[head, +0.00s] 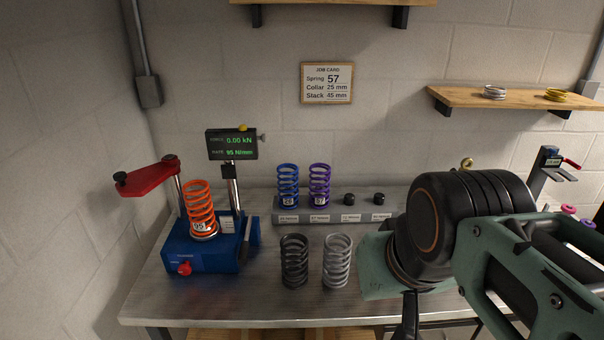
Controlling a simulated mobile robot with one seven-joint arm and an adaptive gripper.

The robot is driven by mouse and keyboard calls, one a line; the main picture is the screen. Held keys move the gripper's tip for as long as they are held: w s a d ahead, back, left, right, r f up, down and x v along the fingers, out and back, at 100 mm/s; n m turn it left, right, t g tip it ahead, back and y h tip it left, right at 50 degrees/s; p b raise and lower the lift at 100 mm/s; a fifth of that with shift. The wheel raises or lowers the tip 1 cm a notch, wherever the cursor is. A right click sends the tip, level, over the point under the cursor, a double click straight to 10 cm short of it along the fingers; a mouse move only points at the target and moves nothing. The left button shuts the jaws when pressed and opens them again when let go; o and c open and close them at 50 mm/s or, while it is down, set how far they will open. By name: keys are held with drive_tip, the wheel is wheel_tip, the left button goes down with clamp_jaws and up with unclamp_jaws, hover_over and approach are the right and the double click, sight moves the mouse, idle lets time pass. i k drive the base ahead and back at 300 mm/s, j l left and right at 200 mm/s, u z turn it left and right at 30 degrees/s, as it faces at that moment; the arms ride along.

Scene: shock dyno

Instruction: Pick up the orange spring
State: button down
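The orange spring (201,205) stands nearly upright, leaning slightly, on the blue test stand (204,256) at the left of the workbench. A tag on its lower coils seems to read 95. The stand's red lever (147,180) sticks out to the left at the height of the spring's top, and its display (231,144) shows 0.00 kN. My arm fills the lower right of the head view. My gripper (407,318) shows only in part at the bottom edge, well right of the orange spring. Its fingers are mostly hidden, so I cannot tell whether it is open.
A blue spring (288,185) and a purple spring (319,185) stand on a grey rack (300,217) with two black caps. A black spring (294,260) and a silver spring (337,260) stand in front. The bench (230,303) is bare along its front left.

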sight(199, 225)
drive_tip(key=z, duration=0.5)
drive_tip(key=u, duration=1.4)
drive_tip(key=i+l+u, duration=0.2)
drive_tip(key=i+l, duration=0.2)
drive_tip(key=i, duration=0.25)
drive_tip(key=k+j, duration=0.1)
drive_tip(key=k, duration=0.2)
drive_tip(key=k+j+z, duration=0.15)
drive_tip(key=k, duration=0.15)
